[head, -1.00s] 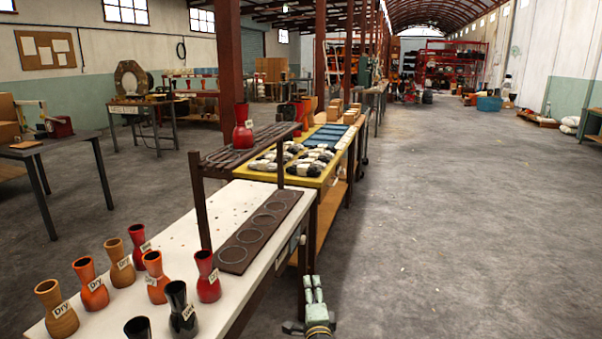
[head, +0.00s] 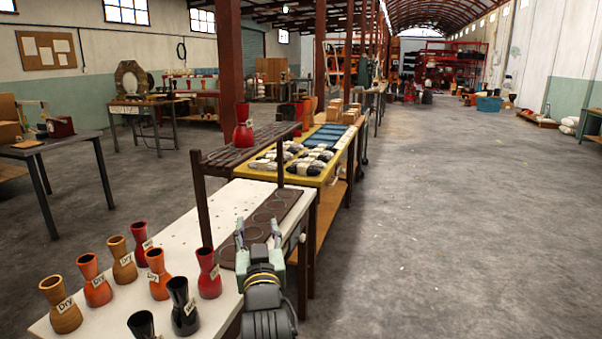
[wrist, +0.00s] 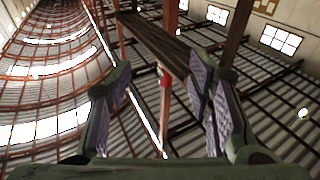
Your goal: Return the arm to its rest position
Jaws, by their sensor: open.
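My gripper (head: 259,236) is at the right edge of the white table (head: 236,204) in the head view, with my wrist below it. In the wrist view my gripper (wrist: 163,88) has its two fingers wide apart with nothing between them. Beyond them the wrist view shows the roof and the underside of the dark rack. Several goblet drums in tan, orange, red and black stand on the near part of the table, such as a red drum (head: 208,273) and a black drum (head: 182,306). Some carry tags reading "Dry".
A dark slatted rack (head: 250,143) stands over the table with a red drum (head: 243,128) on top. A brown board (head: 270,217) with round recesses lies beneath, partly hidden by my gripper. A yellow table (head: 317,176) with bundles follows. The floor to the right is clear.

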